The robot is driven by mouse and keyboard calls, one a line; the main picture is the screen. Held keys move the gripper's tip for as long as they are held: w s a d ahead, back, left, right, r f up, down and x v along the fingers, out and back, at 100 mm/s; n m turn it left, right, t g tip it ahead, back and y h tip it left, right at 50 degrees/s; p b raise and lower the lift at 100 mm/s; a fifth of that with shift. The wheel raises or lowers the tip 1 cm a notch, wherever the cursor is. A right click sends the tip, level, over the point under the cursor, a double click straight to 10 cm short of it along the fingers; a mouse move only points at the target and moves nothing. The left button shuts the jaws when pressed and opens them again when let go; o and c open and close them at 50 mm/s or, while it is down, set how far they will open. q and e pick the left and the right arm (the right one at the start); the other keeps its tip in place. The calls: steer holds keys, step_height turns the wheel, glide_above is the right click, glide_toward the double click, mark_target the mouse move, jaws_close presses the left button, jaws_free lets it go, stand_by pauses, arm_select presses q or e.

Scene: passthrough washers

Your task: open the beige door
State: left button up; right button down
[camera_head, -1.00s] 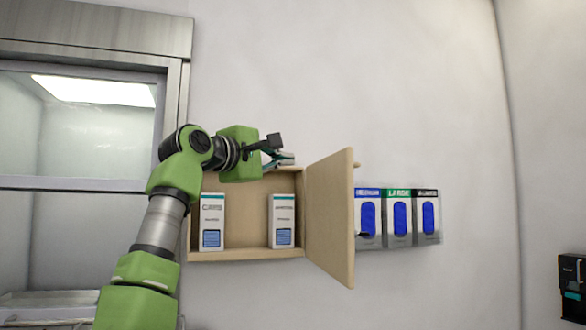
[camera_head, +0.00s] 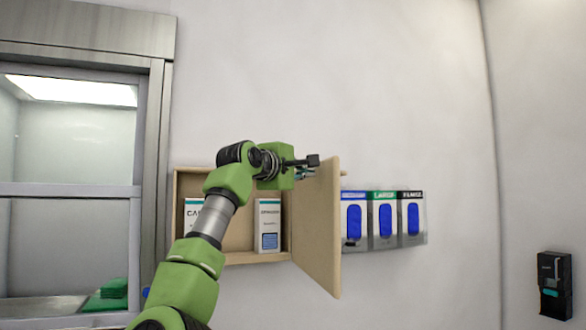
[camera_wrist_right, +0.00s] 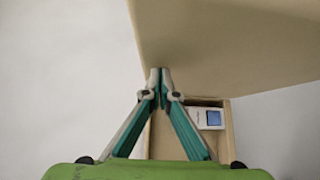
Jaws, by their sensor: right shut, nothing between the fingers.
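The beige door (camera_head: 318,240) stands swung out from the right side of a beige wall cabinet (camera_head: 178,195), its inner face turned to me. A small knob (camera_head: 344,174) shows at its outer edge. My right gripper (camera_head: 312,163) is shut and empty, close to the inner face of the door near its top. In the right wrist view the shut fingertips (camera_wrist_right: 160,76) meet the near edge of the door (camera_wrist_right: 235,40); I cannot tell if they touch. My left gripper is not in view.
Inside the cabinet are two white boxes, one at the right (camera_head: 268,225) and one partly hidden by my arm (camera_head: 192,215). Glove dispensers (camera_head: 384,220) hang right of the door. A framed window (camera_head: 70,190) is at the left; a black dispenser (camera_head: 554,285) is far right.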

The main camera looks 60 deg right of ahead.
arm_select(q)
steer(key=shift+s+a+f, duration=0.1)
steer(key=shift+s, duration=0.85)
arm_select(e)
steer(key=s+d, duration=0.7)
steer(key=d, duration=0.1)
steer(key=shift+s+d, duration=0.4)
